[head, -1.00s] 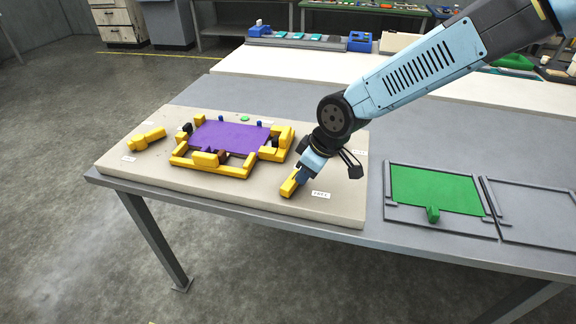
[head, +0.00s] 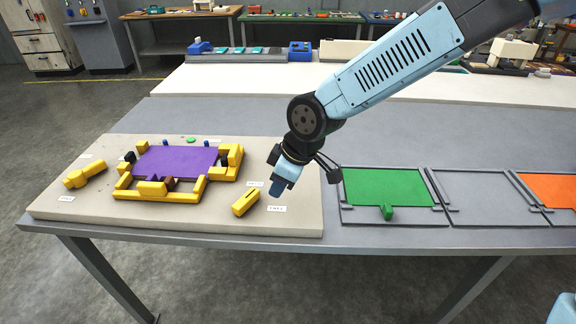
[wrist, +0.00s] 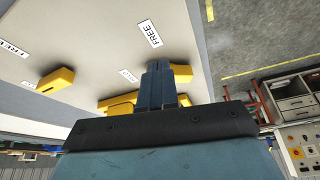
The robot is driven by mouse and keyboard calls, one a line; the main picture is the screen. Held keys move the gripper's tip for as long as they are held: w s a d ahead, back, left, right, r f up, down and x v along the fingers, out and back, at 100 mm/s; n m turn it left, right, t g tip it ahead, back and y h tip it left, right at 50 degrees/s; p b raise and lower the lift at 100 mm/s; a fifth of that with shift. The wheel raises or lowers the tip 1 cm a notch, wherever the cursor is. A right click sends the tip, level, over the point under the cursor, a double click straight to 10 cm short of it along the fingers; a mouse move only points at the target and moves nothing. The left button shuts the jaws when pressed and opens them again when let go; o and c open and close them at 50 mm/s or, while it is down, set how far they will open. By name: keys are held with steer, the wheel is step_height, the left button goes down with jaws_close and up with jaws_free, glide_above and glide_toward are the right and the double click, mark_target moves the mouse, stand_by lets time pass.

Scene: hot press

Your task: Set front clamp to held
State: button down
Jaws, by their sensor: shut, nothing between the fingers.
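A yellow lever block (head: 245,203) lies on the front right of the beige board, between a small label (head: 255,184) behind it and a FREE label (head: 276,209) to its right. My gripper (head: 276,188) is shut and empty, just right of this block and apart from it in the picture. A yellow frame (head: 182,196) holds a purple sheet (head: 176,162); a yellow block with a dark brown part (head: 151,188) sits at its front. Which part is the front clamp I cannot tell. In the wrist view my shut blue fingers (wrist: 157,85) cover part of the yellow parts behind; a FREE label (wrist: 150,33) shows.
Another yellow lever (head: 85,174) with labels is at the board's left. A green panel (head: 388,188) in a grey frame lies right of the board, with an empty grey frame (head: 485,198) beside it. The beige board's (head: 60,205) front left is clear.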

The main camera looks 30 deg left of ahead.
steer(key=v, duration=0.6)
steer(key=shift+r, duration=0.35)
steer(key=shift+d, duration=0.1)
stand_by(0.4)
